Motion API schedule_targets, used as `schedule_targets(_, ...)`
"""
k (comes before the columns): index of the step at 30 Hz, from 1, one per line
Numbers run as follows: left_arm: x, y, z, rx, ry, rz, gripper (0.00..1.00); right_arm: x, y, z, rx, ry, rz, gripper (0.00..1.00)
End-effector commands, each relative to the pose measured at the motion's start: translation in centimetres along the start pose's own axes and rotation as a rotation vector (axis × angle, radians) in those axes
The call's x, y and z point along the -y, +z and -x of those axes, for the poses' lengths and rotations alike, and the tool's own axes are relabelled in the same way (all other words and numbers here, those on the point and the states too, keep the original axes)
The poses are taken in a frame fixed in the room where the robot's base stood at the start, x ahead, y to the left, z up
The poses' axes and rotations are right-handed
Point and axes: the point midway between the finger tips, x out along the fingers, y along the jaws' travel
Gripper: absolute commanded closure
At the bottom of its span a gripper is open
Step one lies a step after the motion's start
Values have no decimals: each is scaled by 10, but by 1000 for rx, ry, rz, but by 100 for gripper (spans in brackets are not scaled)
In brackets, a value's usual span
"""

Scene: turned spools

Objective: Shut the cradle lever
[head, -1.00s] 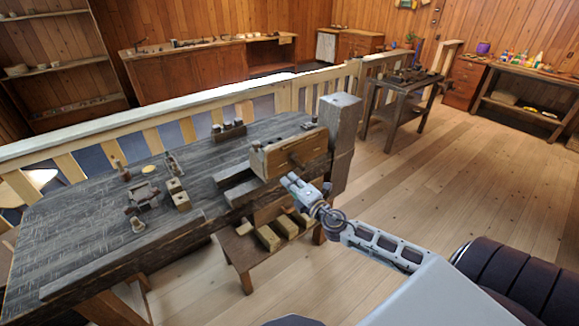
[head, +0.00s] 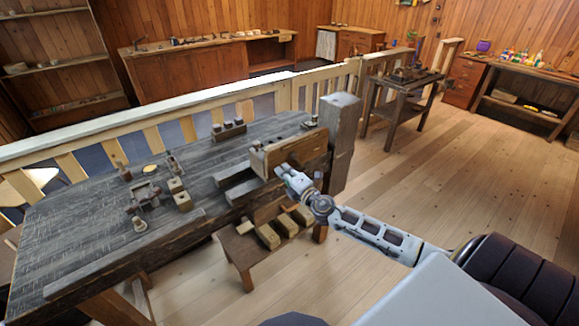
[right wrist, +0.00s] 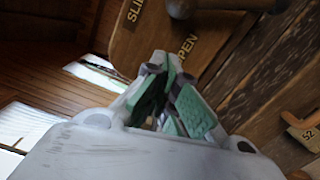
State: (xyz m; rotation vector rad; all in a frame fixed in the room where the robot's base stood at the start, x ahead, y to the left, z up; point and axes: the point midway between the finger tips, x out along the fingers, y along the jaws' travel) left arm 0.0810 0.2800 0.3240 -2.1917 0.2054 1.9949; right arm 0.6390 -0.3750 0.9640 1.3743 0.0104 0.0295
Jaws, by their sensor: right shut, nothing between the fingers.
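A wooden block-like fixture (head: 275,152) stands at the right end of the grey workbench, with a flat front panel. In the right wrist view this panel (right wrist: 138,42) carries partly hidden lettering, "SLID" and "OPEN". A dark rounded wooden handle (right wrist: 181,8) sticks out at the top of that view; I cannot tell if it is the cradle lever. My right gripper (head: 281,171) is shut and empty, close in front of the panel's lower part. Its green-padded fingers (right wrist: 172,80) lie below the handle, apart from it in the picture. My left gripper is not in view.
The workbench (head: 90,225) holds a small metal vise-like device (head: 146,196), small wooden blocks (head: 182,200) and a dark rack (head: 228,130). A square grey post (head: 341,115) stands right of the fixture. A low stool (head: 238,250) with wooden pieces is below. Floor to the right is clear.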

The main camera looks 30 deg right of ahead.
Motion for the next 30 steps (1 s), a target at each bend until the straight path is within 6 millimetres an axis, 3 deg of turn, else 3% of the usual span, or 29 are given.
schedule_targets(9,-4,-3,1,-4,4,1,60,0,26,-6,1,0,1,100)
schedule_targets(30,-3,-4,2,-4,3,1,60,-5,35,-7,1,-5,-69,100)
